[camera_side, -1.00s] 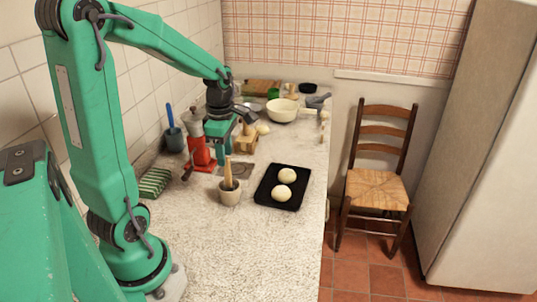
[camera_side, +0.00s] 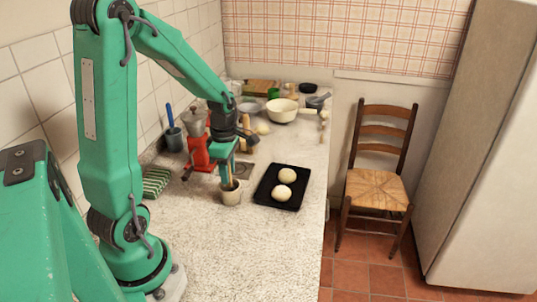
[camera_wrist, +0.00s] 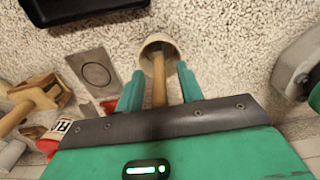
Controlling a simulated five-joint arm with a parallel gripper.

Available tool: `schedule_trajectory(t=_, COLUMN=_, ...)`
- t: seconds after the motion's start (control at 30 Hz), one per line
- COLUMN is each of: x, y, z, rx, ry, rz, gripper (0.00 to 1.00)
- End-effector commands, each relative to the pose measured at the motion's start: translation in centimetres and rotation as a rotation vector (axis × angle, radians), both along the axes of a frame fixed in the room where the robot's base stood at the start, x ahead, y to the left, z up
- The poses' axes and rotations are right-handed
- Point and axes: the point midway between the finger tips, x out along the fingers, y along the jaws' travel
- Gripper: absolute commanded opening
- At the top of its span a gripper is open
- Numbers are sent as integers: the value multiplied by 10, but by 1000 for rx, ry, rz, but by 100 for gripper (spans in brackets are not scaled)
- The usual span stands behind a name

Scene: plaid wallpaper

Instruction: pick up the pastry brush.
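The pastry brush (camera_wrist: 159,84) stands handle up in a small pale cup (camera_wrist: 158,48), with its wooden handle showing and its head hidden inside the cup. In the side view the cup (camera_side: 231,193) stands on the counter left of the black tray, and the handle is mostly covered by my gripper (camera_side: 227,177). In the wrist view my gripper (camera_wrist: 160,72) has its two green fingers on either side of the handle. Gaps show between the handle and both fingers, so it is open around the handle.
A black tray (camera_side: 265,194) with two dough balls lies close right of the cup. The front counter is clear.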

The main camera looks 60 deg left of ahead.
Motion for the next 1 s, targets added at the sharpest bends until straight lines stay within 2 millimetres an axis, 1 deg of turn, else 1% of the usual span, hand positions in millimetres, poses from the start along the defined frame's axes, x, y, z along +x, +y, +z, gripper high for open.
schedule_trajectory(t=0.03, x=0, y=0, z=-5, rx=-1, ry=2, rz=0, gripper=37)
schedule_trajectory(t=0.1, x=0, y=0, z=-10, rx=-1, ry=1, rz=0, gripper=37)
schedule_trajectory(t=0.2, x=0, y=0, z=-13, rx=0, ry=0, rz=0, gripper=37)
schedule_trajectory(t=0.7, x=0, y=0, z=-14, rx=1, ry=-1, rz=0, gripper=37)
schedule_trajectory(t=0.9, x=0, y=0, z=-14, rx=1, ry=-1, rz=0, gripper=0)
schedule_trajectory(t=1.0, x=0, y=0, z=-13, rx=1, ry=-1, rz=0, gripper=0)
